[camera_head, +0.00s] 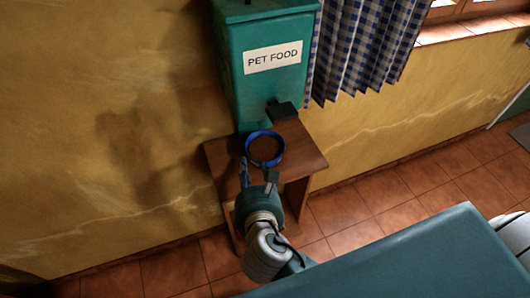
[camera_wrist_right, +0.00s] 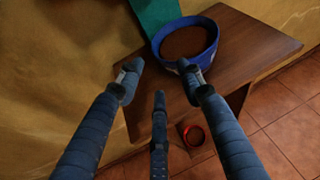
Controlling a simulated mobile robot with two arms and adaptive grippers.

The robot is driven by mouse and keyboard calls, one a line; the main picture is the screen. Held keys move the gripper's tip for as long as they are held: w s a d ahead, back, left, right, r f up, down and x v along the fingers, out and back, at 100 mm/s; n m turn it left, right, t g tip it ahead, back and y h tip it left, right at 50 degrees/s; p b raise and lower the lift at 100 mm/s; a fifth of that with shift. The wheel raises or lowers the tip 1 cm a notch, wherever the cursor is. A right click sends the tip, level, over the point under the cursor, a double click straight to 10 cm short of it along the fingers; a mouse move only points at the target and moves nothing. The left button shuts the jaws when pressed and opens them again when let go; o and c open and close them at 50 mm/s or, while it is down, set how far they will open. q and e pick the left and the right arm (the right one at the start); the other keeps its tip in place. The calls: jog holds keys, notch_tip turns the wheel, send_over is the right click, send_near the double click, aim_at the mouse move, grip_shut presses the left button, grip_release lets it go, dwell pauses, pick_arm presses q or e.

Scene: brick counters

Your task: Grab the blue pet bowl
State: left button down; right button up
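The blue pet bowl (camera_head: 265,149) stands upright on a small wooden table, below the dispenser's dark spout, with brown contents inside. The bowl (camera_wrist_right: 186,41) also shows at the top of the right wrist view. My right gripper (camera_head: 257,170) is at the near side of the bowl with its fingers spread. In the wrist view the gripper (camera_wrist_right: 160,80) is open and empty. Its right fingertip overlaps the bowl's near side; whether it touches I cannot tell. My left gripper is not in view.
A teal dispenser labelled PET FOOD (camera_head: 273,57) stands behind the bowl against the yellow wall. The wooden table (camera_head: 223,154) has bare top around the bowl. A red bowl (camera_wrist_right: 194,135) sits lower down, below the tabletop. A checkered curtain (camera_head: 362,45) hangs to the right.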

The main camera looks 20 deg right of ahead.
aim_at(247, 148)
jog(key=shift+w+a+r+n, duration=0.1)
jog(key=shift+w+a+n, duration=0.05)
jog(key=shift+w+n, duration=0.25)
jog(key=x, duration=1)
jog(key=shift+w, duration=0.15)
grip_shut()
